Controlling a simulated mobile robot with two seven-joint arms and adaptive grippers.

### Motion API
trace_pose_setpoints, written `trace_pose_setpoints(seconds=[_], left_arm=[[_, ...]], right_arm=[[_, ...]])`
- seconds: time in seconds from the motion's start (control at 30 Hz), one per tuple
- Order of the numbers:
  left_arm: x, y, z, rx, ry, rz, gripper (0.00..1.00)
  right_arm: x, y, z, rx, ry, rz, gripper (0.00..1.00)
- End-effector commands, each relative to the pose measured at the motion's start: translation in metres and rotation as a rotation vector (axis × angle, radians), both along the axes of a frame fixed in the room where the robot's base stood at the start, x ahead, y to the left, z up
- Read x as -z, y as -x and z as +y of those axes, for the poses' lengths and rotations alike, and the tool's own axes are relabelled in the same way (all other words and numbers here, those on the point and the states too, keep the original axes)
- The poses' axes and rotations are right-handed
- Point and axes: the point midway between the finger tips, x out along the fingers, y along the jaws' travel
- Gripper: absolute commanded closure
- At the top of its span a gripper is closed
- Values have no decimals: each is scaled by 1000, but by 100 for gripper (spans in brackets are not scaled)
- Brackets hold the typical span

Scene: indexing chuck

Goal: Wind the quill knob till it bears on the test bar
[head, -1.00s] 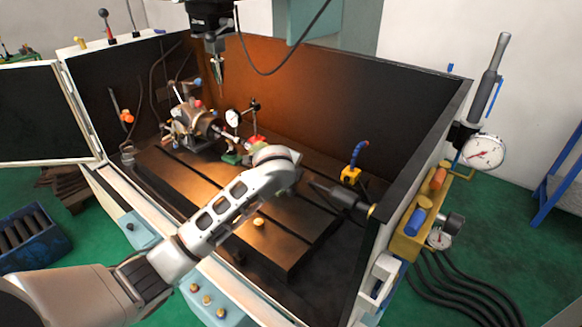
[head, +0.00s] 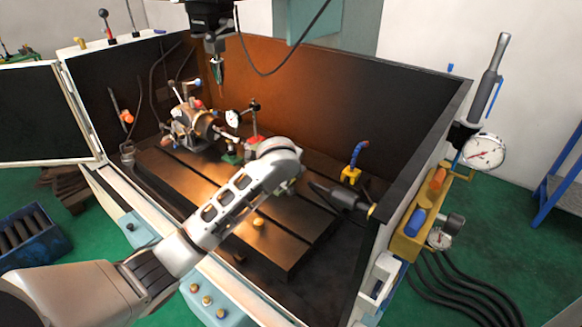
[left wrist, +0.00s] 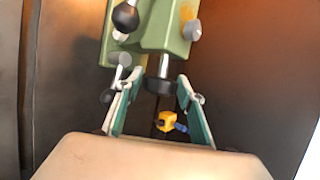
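In the left wrist view a green tailstock (left wrist: 167,25) has a grey shaft ending in a dark round knob (left wrist: 161,86), which looks like the quill knob. My left gripper (left wrist: 159,78) is open, with one fingertip on each side of the knob and a gap showing on both sides. In the head view the indexing chuck (head: 203,123) stands at the left of the slotted table, with the light test bar (head: 228,134) pointing from it towards the tailstock. My left wrist hides most of the tailstock and the gripper there. Contact between quill and bar cannot be made out. My right gripper is not in view.
A dial gauge (head: 232,118) on a red-based stand is beside the bar. A yellow block (head: 351,175) with a blue hose stands behind my wrist and also shows in the left wrist view (left wrist: 167,122). The front table (head: 285,240) is mostly clear.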

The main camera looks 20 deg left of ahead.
Motion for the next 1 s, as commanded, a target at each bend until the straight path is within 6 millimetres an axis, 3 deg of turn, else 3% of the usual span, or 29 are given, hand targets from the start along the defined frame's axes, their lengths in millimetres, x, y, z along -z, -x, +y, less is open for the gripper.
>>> trace_pose_setpoints(seconds=[0.27, 0.7, 1.0], left_arm=[[-10, 11, -3, 2, 2, -2, 62], [-63, 73, -12, 2, 4, -1, 62], [-78, 90, -12, -1, 1, 0, 62]], right_arm=[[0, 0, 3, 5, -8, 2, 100], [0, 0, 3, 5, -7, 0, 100], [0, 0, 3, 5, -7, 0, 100]])
